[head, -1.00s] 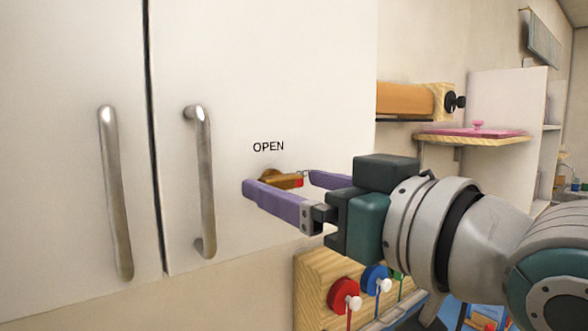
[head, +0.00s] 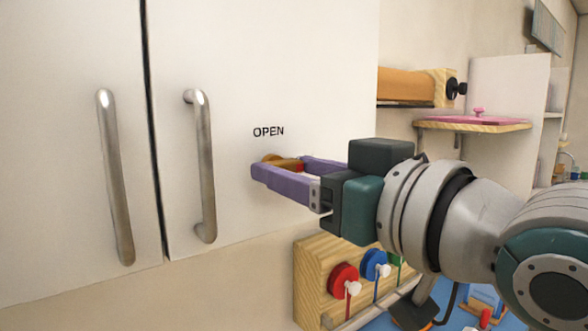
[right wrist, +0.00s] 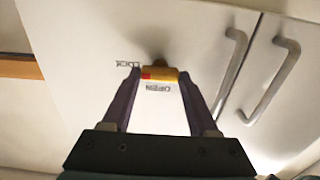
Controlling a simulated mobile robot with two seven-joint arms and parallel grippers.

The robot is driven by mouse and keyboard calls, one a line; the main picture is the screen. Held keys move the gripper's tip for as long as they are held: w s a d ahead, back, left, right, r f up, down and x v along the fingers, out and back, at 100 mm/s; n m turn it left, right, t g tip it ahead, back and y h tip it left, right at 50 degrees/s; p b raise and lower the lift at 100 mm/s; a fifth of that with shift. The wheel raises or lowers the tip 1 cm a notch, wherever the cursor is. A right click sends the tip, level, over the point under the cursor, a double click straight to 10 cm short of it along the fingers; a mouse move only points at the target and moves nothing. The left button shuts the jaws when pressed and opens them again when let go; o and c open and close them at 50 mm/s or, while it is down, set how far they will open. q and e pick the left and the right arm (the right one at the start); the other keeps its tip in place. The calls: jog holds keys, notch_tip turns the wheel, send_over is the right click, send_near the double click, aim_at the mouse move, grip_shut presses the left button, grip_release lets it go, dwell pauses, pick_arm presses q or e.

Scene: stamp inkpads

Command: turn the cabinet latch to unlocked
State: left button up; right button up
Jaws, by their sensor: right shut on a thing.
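The cabinet latch (head: 273,159) is a small brass-coloured lever with a red end on the white cabinet door (head: 300,60). It lies just below the printed word OPEN, and its red end points right in the head view. My right gripper (head: 278,168) has its purple fingers closed on the latch and partly hides it. In the right wrist view, the latch (right wrist: 162,74) lies crosswise between the two fingertips, red end to the left. OPEN shows upside down there, with a second label, apparently LOCK, by the red end. My left gripper is not in view.
Two metal door handles (head: 207,165) stand left of the latch. Below the cabinet is a wooden board (head: 308,285) with red, blue and green round pieces. A shelf with a pink lid (head: 475,120) is at the right.

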jog(key=shift+c, duration=1.1)
jog(key=n, duration=0.4)
jog(key=shift+n, duration=0.3)
jog(key=n+p, duration=0.1)
jog(key=n, duration=1.2)
jog(key=shift+n, duration=0.3)
